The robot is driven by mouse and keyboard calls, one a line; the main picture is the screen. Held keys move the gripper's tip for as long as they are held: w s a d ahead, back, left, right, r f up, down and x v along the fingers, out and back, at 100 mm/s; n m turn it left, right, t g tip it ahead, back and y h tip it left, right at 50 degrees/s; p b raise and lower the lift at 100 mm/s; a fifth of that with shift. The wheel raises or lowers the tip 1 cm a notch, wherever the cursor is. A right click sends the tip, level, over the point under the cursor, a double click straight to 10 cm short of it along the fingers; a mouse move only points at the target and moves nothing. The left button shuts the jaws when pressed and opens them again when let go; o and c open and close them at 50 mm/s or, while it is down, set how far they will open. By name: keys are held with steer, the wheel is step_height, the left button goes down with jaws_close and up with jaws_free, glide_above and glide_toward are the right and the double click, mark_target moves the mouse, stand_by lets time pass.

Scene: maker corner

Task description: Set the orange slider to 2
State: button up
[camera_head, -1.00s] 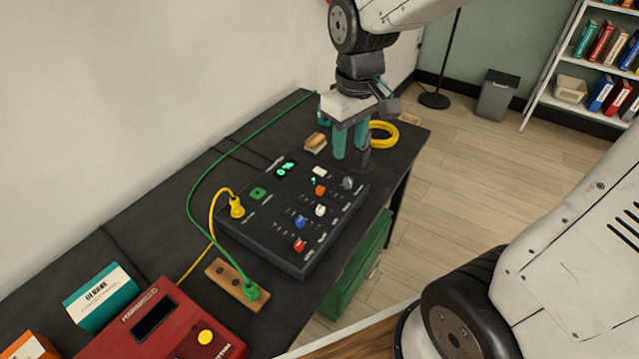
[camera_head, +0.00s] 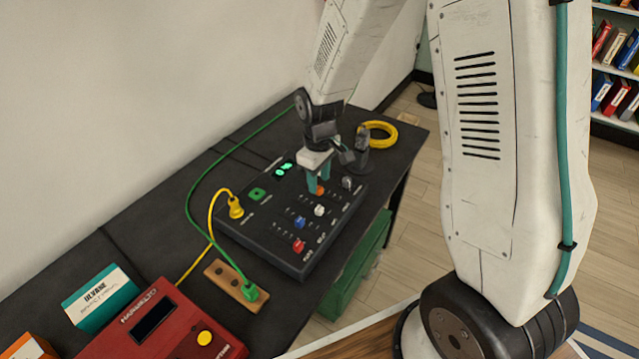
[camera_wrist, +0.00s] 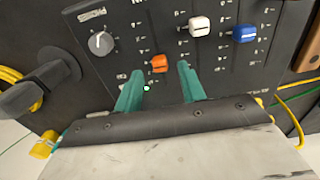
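The orange slider (camera_wrist: 159,64) is a small orange cap in a vertical track on the black control panel. In the wrist view it sits between and just beyond my two teal fingertips, with a gap on each side. My gripper (camera_wrist: 158,78) is open around that spot. In the head view my gripper (camera_head: 318,182) points down over the panel (camera_head: 262,246), and the orange slider (camera_head: 320,190) shows at its fingertips. A green light glows near the slider's track. The scale marks are too small to read.
A white slider (camera_wrist: 200,25), a blue slider (camera_wrist: 244,33) and a grey knob (camera_wrist: 100,43) flank the orange one. A red slider (camera_head: 298,246) is nearer. A yellow coil (camera_head: 380,134) lies behind.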

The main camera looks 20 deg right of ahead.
mark_target(331, 200)
steer(key=shift+f, duration=1.2)
jaws_close()
steer(key=shift+s+d, duration=0.55)
steer(key=shift+s, duration=0.15)
steer(key=shift+s+d, duration=0.5)
steer(key=shift+s, duration=0.2)
steer(key=shift+a, duration=0.25)
steer(key=shift+d, duration=0.1)
jaws_free()
steer(key=shift+s, duration=0.1)
steer(key=shift+d, duration=0.1)
